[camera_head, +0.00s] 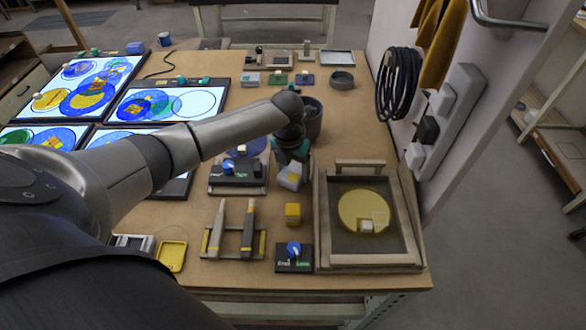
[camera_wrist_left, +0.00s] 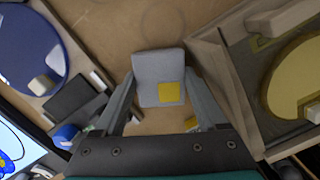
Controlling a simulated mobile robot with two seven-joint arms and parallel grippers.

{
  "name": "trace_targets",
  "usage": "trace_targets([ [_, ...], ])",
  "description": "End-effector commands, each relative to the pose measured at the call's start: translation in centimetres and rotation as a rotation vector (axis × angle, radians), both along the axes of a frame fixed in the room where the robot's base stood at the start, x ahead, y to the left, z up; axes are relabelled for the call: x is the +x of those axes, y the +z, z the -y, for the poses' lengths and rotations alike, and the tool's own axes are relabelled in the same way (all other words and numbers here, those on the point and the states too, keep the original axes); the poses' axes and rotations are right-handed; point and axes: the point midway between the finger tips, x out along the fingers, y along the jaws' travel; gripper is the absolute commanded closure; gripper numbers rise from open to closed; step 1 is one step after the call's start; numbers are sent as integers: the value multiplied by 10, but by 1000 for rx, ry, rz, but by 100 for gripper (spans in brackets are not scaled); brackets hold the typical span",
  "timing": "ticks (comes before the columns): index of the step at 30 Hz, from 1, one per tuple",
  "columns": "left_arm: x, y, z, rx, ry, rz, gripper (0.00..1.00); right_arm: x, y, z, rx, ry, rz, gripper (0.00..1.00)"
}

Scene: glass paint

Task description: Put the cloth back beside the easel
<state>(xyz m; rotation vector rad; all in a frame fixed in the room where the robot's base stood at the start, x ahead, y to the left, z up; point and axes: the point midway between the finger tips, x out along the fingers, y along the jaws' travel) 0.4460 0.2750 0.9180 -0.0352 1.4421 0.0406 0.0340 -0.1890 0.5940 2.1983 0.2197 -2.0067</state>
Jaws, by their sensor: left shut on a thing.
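My left gripper (camera_head: 291,158) hangs over the bench, between the blue-disc stand and the wooden frame with a yellow disc. It is shut on a pale grey, folded cloth-like pad (camera_head: 289,181). The wrist view shows this cloth (camera_wrist_left: 150,66) between the two fingers, with a yellow square on its face. Whether it touches the bench is unclear. Bright painted panels (camera_head: 167,104) lie at the left; I cannot tell which thing is the easel. My right gripper is not in view.
The wooden frame (camera_head: 325,248) stands close on the right. A yellow block (camera_head: 292,213), a blue-knob box (camera_head: 294,262) and a tool rack (camera_head: 233,246) stand nearer the front. A dark pot (camera_head: 313,122) is just behind. Cables (camera_head: 398,84) hang on the right wall.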

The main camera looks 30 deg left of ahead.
Motion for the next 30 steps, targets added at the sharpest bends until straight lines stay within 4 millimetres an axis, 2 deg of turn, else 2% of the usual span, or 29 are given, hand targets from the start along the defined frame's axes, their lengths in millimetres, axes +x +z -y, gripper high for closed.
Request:
trace_targets([
  [9,0,1,0,0,2,-1,71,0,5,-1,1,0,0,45],
  [30,2,-7,0,0,0,0,71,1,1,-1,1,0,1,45],
])
